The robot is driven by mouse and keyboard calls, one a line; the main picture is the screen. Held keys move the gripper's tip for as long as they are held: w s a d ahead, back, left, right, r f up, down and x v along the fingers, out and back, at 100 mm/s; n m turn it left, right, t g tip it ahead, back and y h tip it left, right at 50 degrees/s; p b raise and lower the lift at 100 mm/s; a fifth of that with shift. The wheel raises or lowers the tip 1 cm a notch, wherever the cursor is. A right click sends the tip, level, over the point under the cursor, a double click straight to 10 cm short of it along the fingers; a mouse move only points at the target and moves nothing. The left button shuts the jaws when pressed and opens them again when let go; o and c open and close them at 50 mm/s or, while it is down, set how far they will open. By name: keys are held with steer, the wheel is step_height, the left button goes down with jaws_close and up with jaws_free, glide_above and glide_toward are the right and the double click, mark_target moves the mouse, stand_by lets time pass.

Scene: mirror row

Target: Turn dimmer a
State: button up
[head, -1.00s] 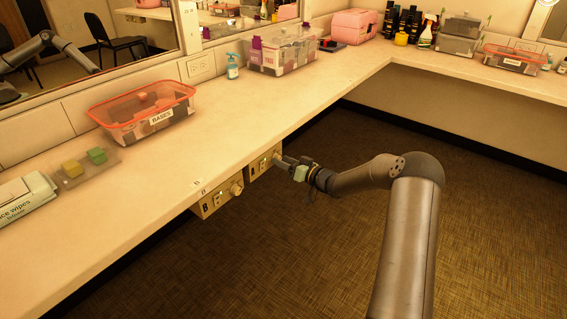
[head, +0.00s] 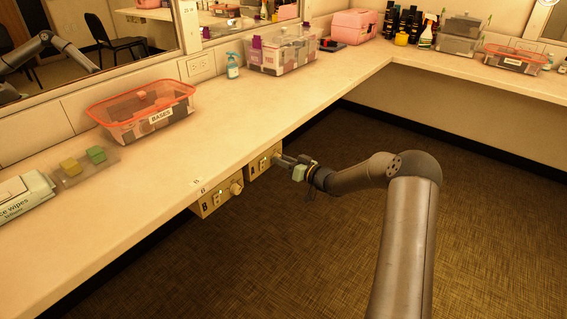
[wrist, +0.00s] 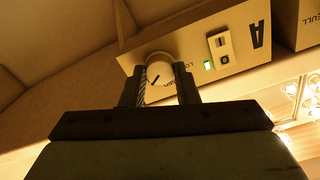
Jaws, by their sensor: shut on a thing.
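Dimmer A is a beige box (head: 257,163) under the front edge of the counter. In the wrist view its face (wrist: 226,52) shows the letter A, a rocker switch with a green light (wrist: 208,65) and a round pale knob (wrist: 160,71) with a dark pointer line. My gripper (head: 279,159) reaches it from the right in the head view. In the wrist view the two fingers (wrist: 160,92) stand on either side of the knob, shut on it. In the head view the fingers hide most of the knob.
A second box marked B (head: 215,200) hangs to the left, its knob sticking out. The counter (head: 240,115) above holds a red-rimmed BASES bin (head: 135,117), a wipes pack (head: 25,195) and sponges (head: 82,162). The floor (head: 300,250) below is clear.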

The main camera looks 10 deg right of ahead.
steer(key=shift+f+n+b, duration=0.15)
steer(key=shift+n+b, duration=11.2)
steer(key=shift+n, duration=0.15)
steer(key=o, duration=1)
steer(key=shift+c, duration=0.2)
steer(key=p+v, duration=0.4)
steer(key=v, duration=1.3)
steer(key=shift+s+p, duration=0.2)
steer(key=shift+p, duration=0.15)
steer(key=shift+d, duration=0.15)
